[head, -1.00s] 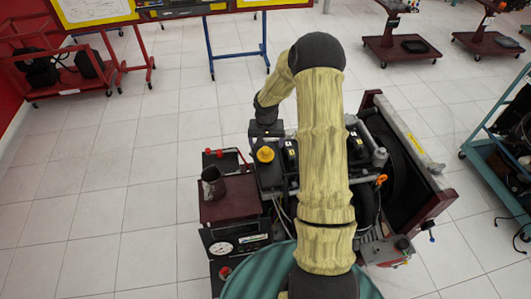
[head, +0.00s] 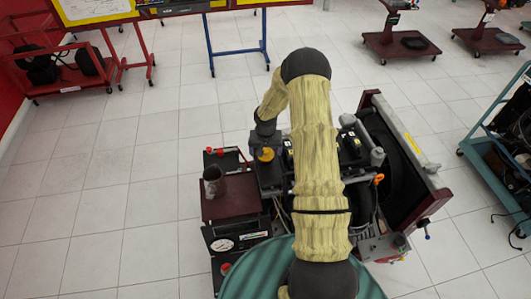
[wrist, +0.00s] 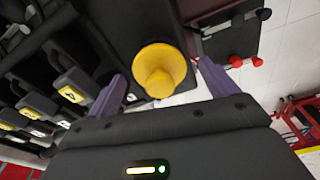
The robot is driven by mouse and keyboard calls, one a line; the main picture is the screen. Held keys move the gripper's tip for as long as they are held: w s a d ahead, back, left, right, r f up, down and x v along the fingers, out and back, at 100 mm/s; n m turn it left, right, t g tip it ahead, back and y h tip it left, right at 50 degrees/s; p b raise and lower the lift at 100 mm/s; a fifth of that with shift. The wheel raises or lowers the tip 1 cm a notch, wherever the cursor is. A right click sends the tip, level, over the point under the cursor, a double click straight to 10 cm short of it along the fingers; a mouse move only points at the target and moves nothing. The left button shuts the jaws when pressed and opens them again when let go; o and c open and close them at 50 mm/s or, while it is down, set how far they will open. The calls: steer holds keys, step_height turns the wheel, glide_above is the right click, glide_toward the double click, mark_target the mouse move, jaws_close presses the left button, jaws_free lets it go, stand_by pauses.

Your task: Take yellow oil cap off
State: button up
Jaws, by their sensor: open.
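The yellow oil cap (wrist: 159,71) sits on the dark engine cover in the wrist view, with a round flange and a narrower knob. It shows in the head view (head: 265,154), partly covered by my wrist. My gripper (wrist: 160,92) is open, with one purple finger on each side of the cap. The fingers look apart from the cap; I cannot tell how far above it they are. In the head view my gripper (head: 266,148) is over the cap, its fingers mostly hidden.
A dark cup (head: 214,182) stands on the dark red box (head: 232,200) left of the engine. Black coils with yellow labels (wrist: 70,92) lie left of the cap in the wrist view. A battery-like block with red knobs (wrist: 228,38) is at the right. Open floor lies left.

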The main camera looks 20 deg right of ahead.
mark_target(266, 149)
steer(key=c, duration=1.1)
steer(key=shift+o, duration=0.2)
steer(key=shift+r, duration=0.1)
step_height(266, 149, up, 10)
steer(key=b, duration=0.3)
steer(key=shift+b, duration=0.35)
